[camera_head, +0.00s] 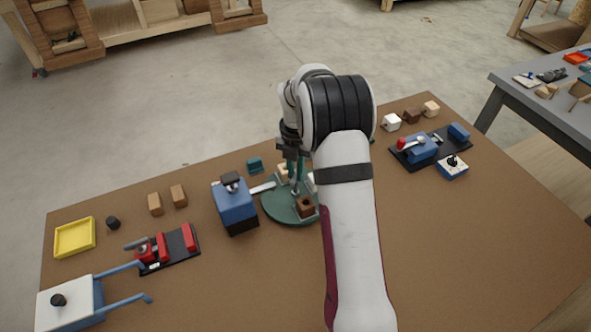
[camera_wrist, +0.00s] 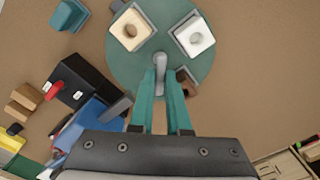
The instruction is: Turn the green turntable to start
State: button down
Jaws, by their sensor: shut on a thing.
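The green turntable (camera_head: 277,210) is a round disc near the middle of the table, and it fills the upper middle of the wrist view (camera_wrist: 122,72). It carries a cream block (camera_wrist: 130,29), a white block (camera_wrist: 194,37) and a brown block (camera_head: 306,206), each with a hole. A grey upright handle (camera_wrist: 160,60) stands on the disc. My gripper (camera_head: 296,180) is above the disc, pointing down. Its teal fingers (camera_wrist: 162,76) are shut on the grey handle. My arm hides the disc's right side in the head view.
A blue and black box (camera_head: 235,208) stands close at the disc's left, its grey bar reaching toward the disc. A teal block (camera_head: 255,165) is behind. Red clamp (camera_head: 163,247), yellow tray (camera_head: 75,238) and blue-handled cart are left. A blue fixture (camera_head: 421,149) is right. The front right is clear.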

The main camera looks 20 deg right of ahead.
dwell(0.4)
jog(key=c, duration=0.9)
grip_release()
notch_tip(320, 180, up, 8)
jog(key=shift+f, duration=0.2)
